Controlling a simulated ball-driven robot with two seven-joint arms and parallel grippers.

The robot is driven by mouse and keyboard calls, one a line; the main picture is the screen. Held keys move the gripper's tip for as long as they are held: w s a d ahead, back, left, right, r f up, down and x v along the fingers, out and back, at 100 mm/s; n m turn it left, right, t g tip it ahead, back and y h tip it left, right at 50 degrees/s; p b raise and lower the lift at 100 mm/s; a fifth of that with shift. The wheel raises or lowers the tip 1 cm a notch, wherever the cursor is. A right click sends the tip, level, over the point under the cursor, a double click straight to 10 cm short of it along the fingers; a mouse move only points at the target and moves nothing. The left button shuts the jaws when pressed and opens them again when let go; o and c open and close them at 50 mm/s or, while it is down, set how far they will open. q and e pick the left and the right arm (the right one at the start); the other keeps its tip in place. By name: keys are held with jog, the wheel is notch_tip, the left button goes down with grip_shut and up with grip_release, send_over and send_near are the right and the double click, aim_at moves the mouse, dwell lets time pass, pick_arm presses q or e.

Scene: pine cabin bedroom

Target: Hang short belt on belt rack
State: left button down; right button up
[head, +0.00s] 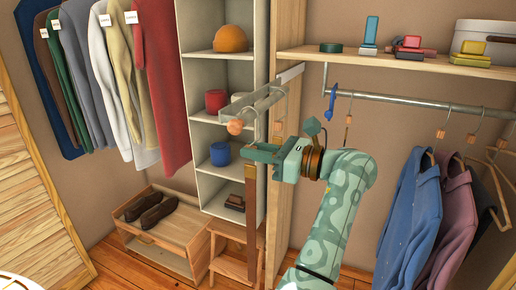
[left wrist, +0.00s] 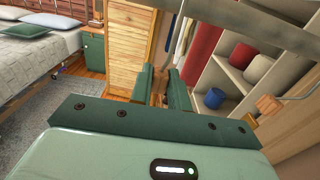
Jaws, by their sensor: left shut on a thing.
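The belt (head: 250,215) is a narrow brown strap that hangs down in the head view, in front of the cubby shelf's right side. My left gripper (head: 262,155) is shut on its upper part. The belt rack (head: 262,103) is a pale metal frame with round wooden ends, fixed to the upright panel. The gripper is just below the rack, and I cannot tell whether the belt touches it. In the left wrist view the gripper's green fingers (left wrist: 162,88) show, with a wooden rack end (left wrist: 268,104) to their right. The belt's top end is hidden by the gripper. My right gripper is out of view.
A wooden step stool (head: 232,255) and a shoe box (head: 160,225) stand below. Hanging shirts (head: 410,220) are to the right under a metal rail (head: 400,98).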

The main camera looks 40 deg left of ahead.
pick_arm(q)
jog(key=c, duration=1.3)
grip_release()
jog(key=shift+o, duration=0.2)
jog(key=shift+d, duration=0.1)
